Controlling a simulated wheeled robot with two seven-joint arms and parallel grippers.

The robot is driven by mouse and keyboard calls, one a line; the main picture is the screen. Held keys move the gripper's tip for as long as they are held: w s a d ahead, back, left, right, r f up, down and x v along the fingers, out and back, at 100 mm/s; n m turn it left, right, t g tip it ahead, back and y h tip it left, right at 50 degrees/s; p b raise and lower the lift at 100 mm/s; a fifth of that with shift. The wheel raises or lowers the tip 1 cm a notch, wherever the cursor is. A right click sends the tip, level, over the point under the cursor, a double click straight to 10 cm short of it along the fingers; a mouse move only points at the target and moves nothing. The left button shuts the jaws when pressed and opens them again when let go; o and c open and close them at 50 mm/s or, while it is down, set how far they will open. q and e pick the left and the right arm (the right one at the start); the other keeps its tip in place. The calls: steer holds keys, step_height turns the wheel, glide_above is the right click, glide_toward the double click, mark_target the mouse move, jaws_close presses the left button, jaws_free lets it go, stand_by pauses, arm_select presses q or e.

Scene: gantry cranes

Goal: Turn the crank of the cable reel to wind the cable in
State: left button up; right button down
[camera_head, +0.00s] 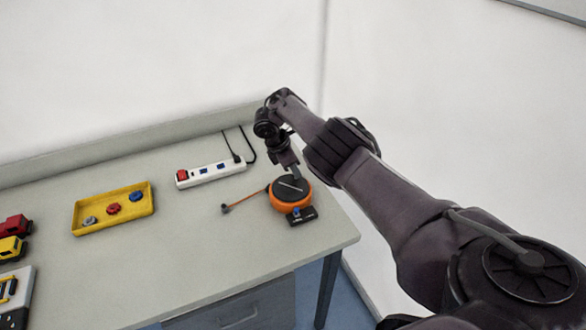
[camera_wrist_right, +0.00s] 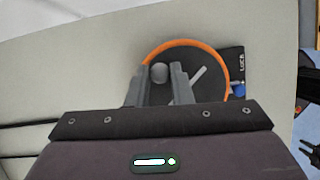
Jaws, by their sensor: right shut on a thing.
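The cable reel (camera_head: 283,205) is an orange round drum with a dark top, standing near the right end of the table. My right gripper is above the reel. My left gripper is not in view.
A yellow tray (camera_head: 113,209) with several coloured knobs lies to the left, and toy vehicles (camera_head: 12,236) stand at the far left. The table's front middle is clear.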

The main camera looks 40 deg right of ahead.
mark_target(285, 181)
stand_by(0.3)
steer(key=c, duration=1.3)
jaws_free()
steer(key=shift+r, duration=0.1)
steer(key=v, duration=0.7)
steer(key=shift+r, duration=0.3)
steer(key=shift+w+a, duration=0.1)
